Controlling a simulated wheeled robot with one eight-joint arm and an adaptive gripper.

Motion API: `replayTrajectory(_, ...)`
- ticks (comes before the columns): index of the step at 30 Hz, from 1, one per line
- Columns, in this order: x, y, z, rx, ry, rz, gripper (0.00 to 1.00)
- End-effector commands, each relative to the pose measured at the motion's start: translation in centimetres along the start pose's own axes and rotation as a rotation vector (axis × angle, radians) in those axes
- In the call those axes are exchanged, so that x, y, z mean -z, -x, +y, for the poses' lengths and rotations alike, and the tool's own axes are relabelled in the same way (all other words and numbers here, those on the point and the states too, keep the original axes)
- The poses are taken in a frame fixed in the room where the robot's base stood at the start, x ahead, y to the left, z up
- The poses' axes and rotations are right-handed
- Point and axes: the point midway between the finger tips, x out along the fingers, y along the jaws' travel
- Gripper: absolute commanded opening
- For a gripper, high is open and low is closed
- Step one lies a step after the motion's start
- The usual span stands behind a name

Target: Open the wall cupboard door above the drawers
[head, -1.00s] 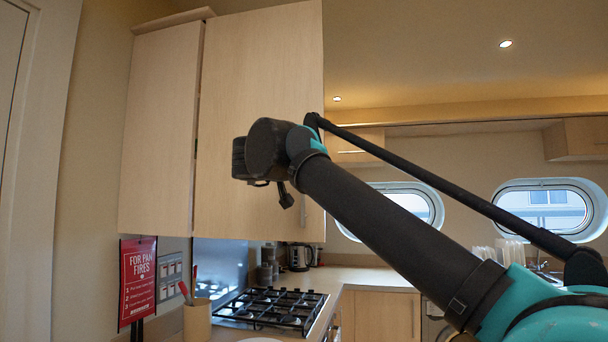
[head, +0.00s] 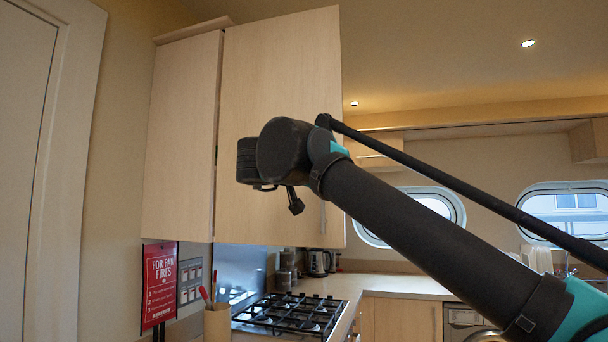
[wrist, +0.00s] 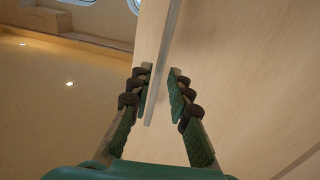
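The wall cupboard has two pale wood doors, a left door (head: 180,140) and a right door (head: 275,80). A slim vertical bar handle (head: 323,216) is near the right door's lower right edge. Contact with the bar is unclear. The right door (wrist: 245,70) fills the right side.
Below are a gas hob (head: 290,315), a utensil pot (head: 217,322) and a kettle (head: 318,262) on the counter (head: 400,283). A red fire sign (head: 159,285) hangs at left. Another wall cupboard (head: 590,141) is at far right, near the oval portholes (head: 565,208).

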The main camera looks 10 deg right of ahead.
Motion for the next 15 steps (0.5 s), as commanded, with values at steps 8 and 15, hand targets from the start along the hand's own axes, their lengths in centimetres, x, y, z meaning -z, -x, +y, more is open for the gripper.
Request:
replayTrajectory(8,0.0,3.6,-0.1,0.005,0.0,0.0,0.18)
replayTrajectory(15,0.0,6.1,-0.1,0.004,0.0,0.0,0.18)
